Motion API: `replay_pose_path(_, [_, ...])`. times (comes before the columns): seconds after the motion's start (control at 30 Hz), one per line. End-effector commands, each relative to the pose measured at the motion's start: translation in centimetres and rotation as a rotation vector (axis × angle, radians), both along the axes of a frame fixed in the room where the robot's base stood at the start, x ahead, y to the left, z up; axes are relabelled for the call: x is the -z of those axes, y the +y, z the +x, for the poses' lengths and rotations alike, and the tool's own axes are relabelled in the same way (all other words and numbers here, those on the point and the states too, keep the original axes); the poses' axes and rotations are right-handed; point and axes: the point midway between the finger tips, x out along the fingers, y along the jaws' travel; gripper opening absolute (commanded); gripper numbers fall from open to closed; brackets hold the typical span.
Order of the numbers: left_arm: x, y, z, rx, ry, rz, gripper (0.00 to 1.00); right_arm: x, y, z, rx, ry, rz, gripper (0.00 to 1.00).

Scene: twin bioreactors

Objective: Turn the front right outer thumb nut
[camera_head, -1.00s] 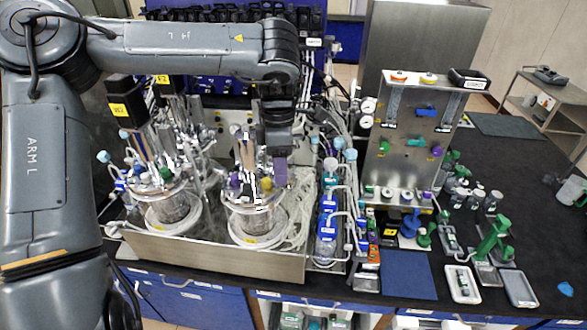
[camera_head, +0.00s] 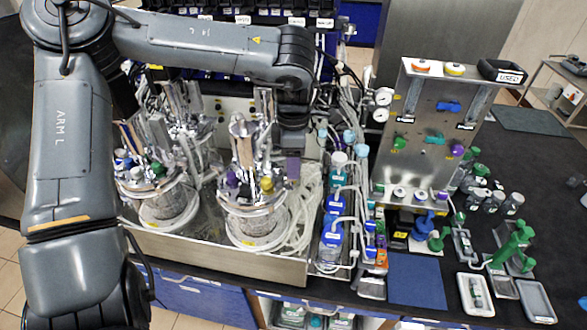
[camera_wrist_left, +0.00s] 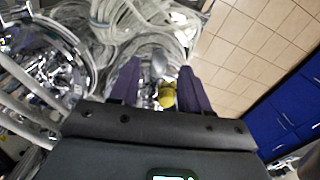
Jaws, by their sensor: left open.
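The front right vessel (camera_head: 258,224) stands in the steel tray, with a crowded metal head plate on top. A yellow knob (camera_head: 267,184) and a purple knob (camera_head: 232,180) sit on that head plate. I cannot single out the outer thumb nut among the small metal fittings. My left gripper (camera_head: 293,168) has purple fingers and hangs just right of the head plate, mostly edge-on. In the left wrist view its fingers (camera_wrist_left: 158,88) are apart, with a yellow part (camera_wrist_left: 167,95) and a rounded grey part (camera_wrist_left: 158,64) showing between them. Neither looks gripped. My right gripper is out of view.
The front left vessel (camera_head: 168,206) stands beside it. Loose clear tubing (camera_head: 306,212) fills the steel tray (camera_head: 215,255) on the right. A row of blue-labelled bottles (camera_head: 333,234) and a steel panel (camera_head: 428,130) stand further right. The blue mat (camera_head: 415,280) is clear.

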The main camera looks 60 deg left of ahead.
Motion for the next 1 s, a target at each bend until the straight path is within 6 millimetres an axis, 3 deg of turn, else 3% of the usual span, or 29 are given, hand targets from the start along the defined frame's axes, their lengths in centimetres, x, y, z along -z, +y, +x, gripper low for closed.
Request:
replay_pose_path(0.23, [2.3, 0.0, 0.0, 0.001, 0.001, 0.000, 0.47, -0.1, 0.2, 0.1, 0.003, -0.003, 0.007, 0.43])
replay_pose_path(0.6, [2.7, 0.0, 0.0, 0.000, 0.000, -0.001, 0.47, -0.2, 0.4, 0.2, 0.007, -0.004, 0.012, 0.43])
replay_pose_path(0.9, [2.7, 0.0, 0.0, 0.001, 0.000, -0.001, 0.02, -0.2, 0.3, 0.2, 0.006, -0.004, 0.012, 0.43])
replay_pose_path(1.0, [2.7, 0.0, 0.0, 0.001, 0.000, -0.001, 0.00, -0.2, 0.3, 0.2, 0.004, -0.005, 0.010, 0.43])
